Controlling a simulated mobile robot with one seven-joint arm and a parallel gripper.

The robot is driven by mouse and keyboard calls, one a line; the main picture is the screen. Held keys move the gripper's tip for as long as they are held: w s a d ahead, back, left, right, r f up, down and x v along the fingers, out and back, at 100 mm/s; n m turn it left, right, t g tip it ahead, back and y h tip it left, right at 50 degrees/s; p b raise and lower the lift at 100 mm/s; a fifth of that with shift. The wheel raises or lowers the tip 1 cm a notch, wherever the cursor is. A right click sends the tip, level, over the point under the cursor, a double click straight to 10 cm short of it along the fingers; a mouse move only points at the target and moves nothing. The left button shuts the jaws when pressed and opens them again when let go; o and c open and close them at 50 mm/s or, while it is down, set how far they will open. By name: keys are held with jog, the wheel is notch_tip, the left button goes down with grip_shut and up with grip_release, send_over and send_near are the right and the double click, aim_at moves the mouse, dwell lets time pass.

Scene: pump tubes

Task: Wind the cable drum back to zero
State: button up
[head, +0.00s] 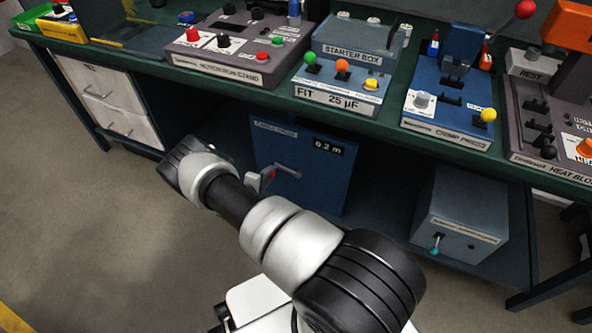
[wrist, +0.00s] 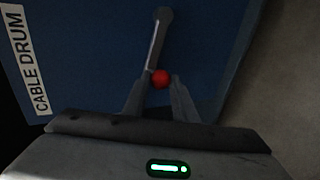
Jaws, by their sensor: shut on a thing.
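The cable drum (head: 325,185) is a blue box under the bench, with a label and a small display reading 0.2 m (head: 328,147). Its crank arm (wrist: 157,40) is a grey bar with a red knob (wrist: 161,78) at its end. In the wrist view the fingers of my gripper (wrist: 160,88) are closed around the red knob. My arm hides the lower left of the drum in the head view.
The green bench top (head: 275,94) above carries a motor run stand (head: 225,50), a starter box (head: 350,55), a crimp press (head: 447,120) and a heat block. A grey box with a teal-tipped lever (head: 465,215) stands right of the drum. Open floor lies at left.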

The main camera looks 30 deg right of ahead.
jog(key=shift+s+d+f, duration=0.1)
jog(key=shift+s+f, duration=0.2)
jog(key=shift+f, duration=0.2)
jog(key=shift+s+d+f, duration=0.1)
jog(key=shift+s+f, duration=0.2)
jog(key=shift+f, duration=0.35)
jog(key=shift+w+a+f, duration=0.15)
jog(key=shift+w+f, duration=0.1)
jog(key=shift+f, duration=0.15)
jog(key=shift+w, duration=0.1)
jog(key=shift+w+a+f, duration=0.1)
jog(key=shift+w+f, duration=0.1)
jog(key=shift+f, duration=0.3)
